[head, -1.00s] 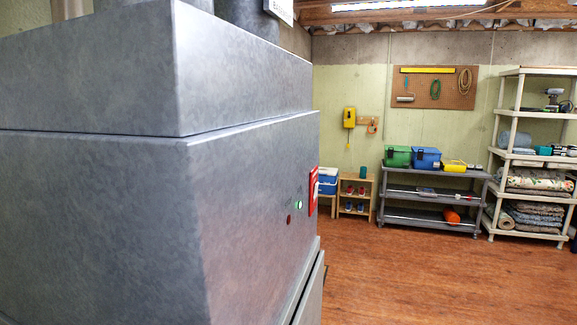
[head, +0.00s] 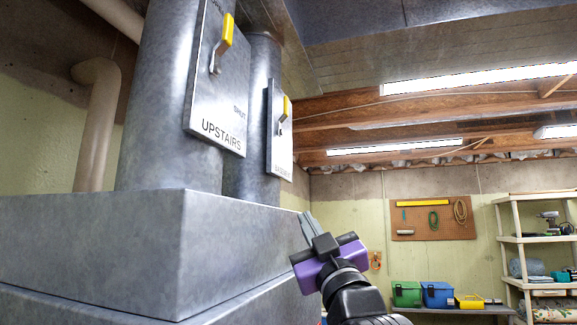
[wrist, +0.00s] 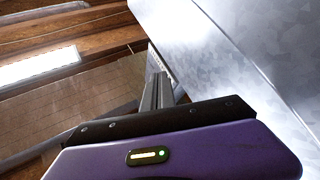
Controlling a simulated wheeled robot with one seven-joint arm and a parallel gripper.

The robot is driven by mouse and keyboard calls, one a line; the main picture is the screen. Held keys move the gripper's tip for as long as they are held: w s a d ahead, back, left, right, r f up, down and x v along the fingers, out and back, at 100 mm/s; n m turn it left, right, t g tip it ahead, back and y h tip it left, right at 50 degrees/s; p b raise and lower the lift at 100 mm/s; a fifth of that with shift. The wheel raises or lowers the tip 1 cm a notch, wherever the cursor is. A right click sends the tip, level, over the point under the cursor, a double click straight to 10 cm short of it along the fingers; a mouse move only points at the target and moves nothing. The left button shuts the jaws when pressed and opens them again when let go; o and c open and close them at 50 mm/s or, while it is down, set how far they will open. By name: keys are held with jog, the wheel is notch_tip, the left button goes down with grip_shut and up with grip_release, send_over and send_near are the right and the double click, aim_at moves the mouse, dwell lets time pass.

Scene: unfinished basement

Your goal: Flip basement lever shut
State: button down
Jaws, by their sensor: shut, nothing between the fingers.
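The basement lever (head: 286,107) has a yellow grip and points up on its plate (head: 280,158), which is fixed to the farther round duct. Its plate lettering is small and seen at a slant. The upstairs lever (head: 225,32), also yellow and pointing up, is on the nearer plate (head: 214,112) marked UPSTAIRS, with SHUT at its right side. My gripper (head: 306,220) is shut and empty, below and right of the basement plate, apart from it. In the wrist view, the shut fingers (wrist: 158,88) point toward a narrow pale plate; the lever cannot be made out there.
The grey metal furnace box (head: 90,235) fills the lower left, its corner edge close to my gripper. Ceiling beams and lights are above. The air right of the basement plate is clear.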

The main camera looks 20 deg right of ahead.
jog(key=s+a+r+n+g+y, duration=0.1)
jog(key=s+r+n, duration=0.25)
jog(key=r, duration=0.85)
jog(key=s+a+r+n+g+y, duration=0.1)
jog(key=s+r+n, duration=0.25)
jog(key=r, duration=0.85)
jog(key=s+a+r+n+g+y, duration=0.1)
jog(key=s+r+n, duration=0.3)
jog(key=r, duration=0.8)
notch_tip(320, 180, down, 8)
jog(key=w+n+g, duration=0.2)
jog(key=n+g, duration=0.1)
jog(key=g, duration=0.1)
jog(key=shift+a+n+h, duration=0.15)
jog(key=shift+n+h, duration=0.15)
jog(key=p, duration=0.5)
send_near(283, 116)
jog(key=w+a+r, duration=0.2)
jog(key=a+r, duration=0.2)
jog(key=w+d+p, duration=0.1)
jog(key=w+d, duration=0.1)
jog(key=w, duration=0.1)
jog(key=shift+w+d+p, duration=0.15)
jog(key=shift+w+p, duration=0.2)
jog(key=shift+w+d+f, duration=0.1)
jog(key=shift+w+d, duration=0.05)
